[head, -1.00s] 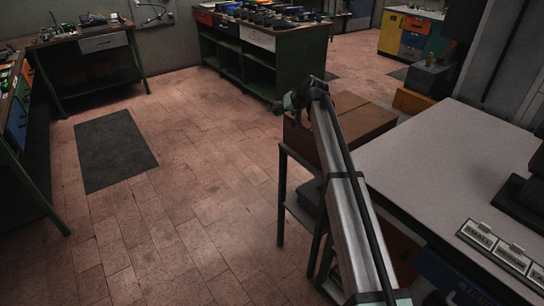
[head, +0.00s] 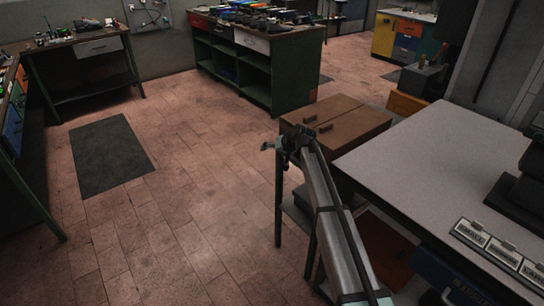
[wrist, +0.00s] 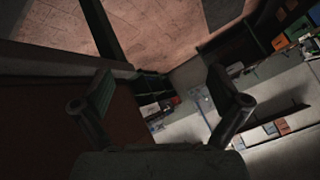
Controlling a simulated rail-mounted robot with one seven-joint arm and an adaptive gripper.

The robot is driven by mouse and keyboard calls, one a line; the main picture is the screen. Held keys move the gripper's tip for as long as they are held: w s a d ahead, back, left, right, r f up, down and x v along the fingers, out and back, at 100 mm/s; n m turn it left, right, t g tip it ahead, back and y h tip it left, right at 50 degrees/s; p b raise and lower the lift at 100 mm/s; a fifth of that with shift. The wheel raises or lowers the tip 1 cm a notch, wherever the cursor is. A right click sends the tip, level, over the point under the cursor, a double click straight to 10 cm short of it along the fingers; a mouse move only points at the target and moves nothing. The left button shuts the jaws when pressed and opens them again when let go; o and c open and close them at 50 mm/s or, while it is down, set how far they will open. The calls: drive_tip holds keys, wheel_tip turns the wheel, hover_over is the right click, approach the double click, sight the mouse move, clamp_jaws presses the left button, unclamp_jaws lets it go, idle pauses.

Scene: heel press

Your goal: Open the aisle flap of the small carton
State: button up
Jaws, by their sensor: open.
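The small carton (head: 350,128) is a brown box on a dark-legged stand beside the grey table. Its top looks closed, with a seam across it and two small dark tabs near its left side. My gripper (head: 272,146) is at the carton's left side, over the aisle, and does not visibly hold anything. In the wrist view my gripper (wrist: 165,98) shows two fingers spread wide with nothing between them. A dark reddish-brown surface (wrist: 50,115), perhaps the carton, fills the left of that view. Whether a finger touches the carton cannot be told. My arm hides the carton's lower front.
The grey table (head: 430,160) is right of the carton, with label plates (head: 500,248) near its front edge. A green workbench (head: 255,75) stands behind. The tiled aisle floor to the left is clear except for a flat dark mat (head: 110,155).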

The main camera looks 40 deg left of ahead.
drive_tip(key=shift+s+d+f, duration=0.15)
drive_tip(key=shift+d+f, duration=0.15)
drive_tip(key=shift+f, duration=0.2)
drive_tip(key=shift+s+d+f, duration=0.1)
drive_tip(key=shift+d+f, duration=0.15)
drive_tip(key=shift+f, duration=0.25)
